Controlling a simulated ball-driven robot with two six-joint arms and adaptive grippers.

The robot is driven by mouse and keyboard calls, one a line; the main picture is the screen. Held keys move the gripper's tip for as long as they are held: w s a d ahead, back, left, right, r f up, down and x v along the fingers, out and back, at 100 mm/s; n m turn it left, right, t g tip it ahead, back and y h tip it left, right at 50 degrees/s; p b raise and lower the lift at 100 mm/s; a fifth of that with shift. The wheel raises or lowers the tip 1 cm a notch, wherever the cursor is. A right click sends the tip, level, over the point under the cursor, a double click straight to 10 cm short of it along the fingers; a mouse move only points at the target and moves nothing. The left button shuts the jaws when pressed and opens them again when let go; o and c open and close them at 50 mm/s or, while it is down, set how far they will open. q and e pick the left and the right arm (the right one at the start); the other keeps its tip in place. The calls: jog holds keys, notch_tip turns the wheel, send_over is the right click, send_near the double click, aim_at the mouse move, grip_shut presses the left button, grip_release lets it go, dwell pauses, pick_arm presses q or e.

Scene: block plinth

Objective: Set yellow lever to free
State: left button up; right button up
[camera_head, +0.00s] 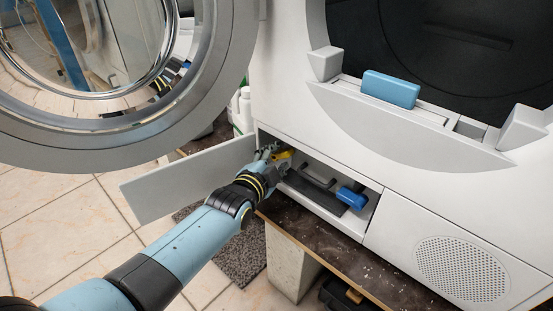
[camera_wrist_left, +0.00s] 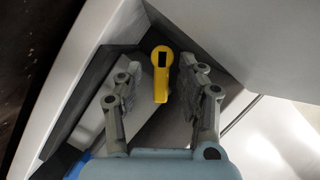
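The yellow lever (camera_head: 283,155) sits at the left end of an open low compartment in the front of a white machine. In the left wrist view the yellow lever (camera_wrist_left: 161,75) has a rounded head with a dark slot and stands between the two fingers. My left gripper (camera_head: 270,152) reaches into the compartment from the left; in the left wrist view my left gripper (camera_wrist_left: 160,80) is open around the lever, with gaps on both sides. The lever's base is partly hidden. My right gripper is in neither view.
A blue handle (camera_head: 352,197) and a grey handle (camera_head: 318,178) lie further right in the compartment. Its open flap (camera_head: 180,180) stands out to the left. The round door (camera_head: 210,110) is swung open above. A light blue block (camera_head: 391,89) sits on the drum opening's ledge.

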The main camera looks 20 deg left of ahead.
pick_arm(q)
jog(key=shift+s, duration=0.1)
jog(key=v, duration=1.1)
jog(key=shift+s, duration=0.4)
jog(key=shift+a+r, duration=0.1)
